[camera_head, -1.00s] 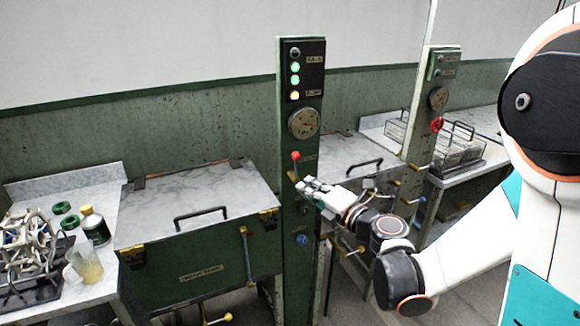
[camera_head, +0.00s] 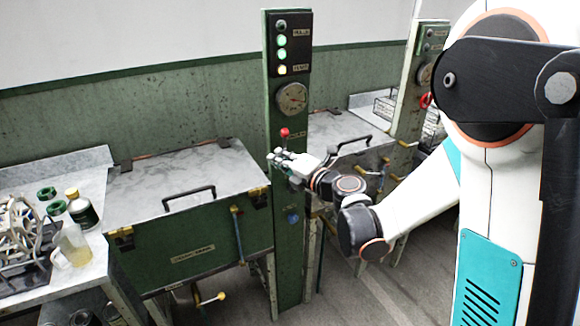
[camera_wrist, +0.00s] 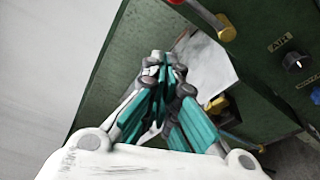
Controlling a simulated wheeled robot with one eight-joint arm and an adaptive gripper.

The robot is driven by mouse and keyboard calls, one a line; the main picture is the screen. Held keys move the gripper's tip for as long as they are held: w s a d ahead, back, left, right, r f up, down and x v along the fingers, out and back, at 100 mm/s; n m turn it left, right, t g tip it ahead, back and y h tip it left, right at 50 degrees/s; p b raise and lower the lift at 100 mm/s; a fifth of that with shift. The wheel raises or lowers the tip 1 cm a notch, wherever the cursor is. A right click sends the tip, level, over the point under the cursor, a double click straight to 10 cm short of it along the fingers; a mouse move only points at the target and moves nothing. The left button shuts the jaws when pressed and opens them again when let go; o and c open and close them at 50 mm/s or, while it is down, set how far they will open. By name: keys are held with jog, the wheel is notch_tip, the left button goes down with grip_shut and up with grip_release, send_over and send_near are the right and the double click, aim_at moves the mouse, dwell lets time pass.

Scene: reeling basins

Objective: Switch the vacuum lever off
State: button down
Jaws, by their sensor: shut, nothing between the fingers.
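The lever with a red knob (camera_head: 285,132) stands on the front of the green control column (camera_head: 291,240), below the gauge, knob upward. I take it for the vacuum lever; its label is too small to read. My gripper (camera_head: 274,157) is in front of the column, just below and left of the knob, and hides the lever's lower part. In the wrist view my gripper (camera_wrist: 163,62) has its fingers together and empty.
A round gauge (camera_head: 291,98) and lit lamps (camera_head: 281,54) sit above the lever, a blue knob (camera_head: 293,218) below. A lidded green basin (camera_head: 190,235) is left of the column.

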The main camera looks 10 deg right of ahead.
jog(key=shift+w+d+r+b, duration=0.2)
jog(key=shift+w+b, duration=0.05)
jog(key=shift+w, duration=0.6)
jog(key=shift+w+d+r+b, duration=0.15)
jog(key=shift+w+d+b, duration=0.05)
jog(key=shift+w, duration=0.7)
jog(key=shift+w+d+r+b, duration=0.2)
jog(key=shift+w+b, duration=0.05)
jog(key=shift+w, duration=0.6)
jog(key=shift+w, duration=0.2)
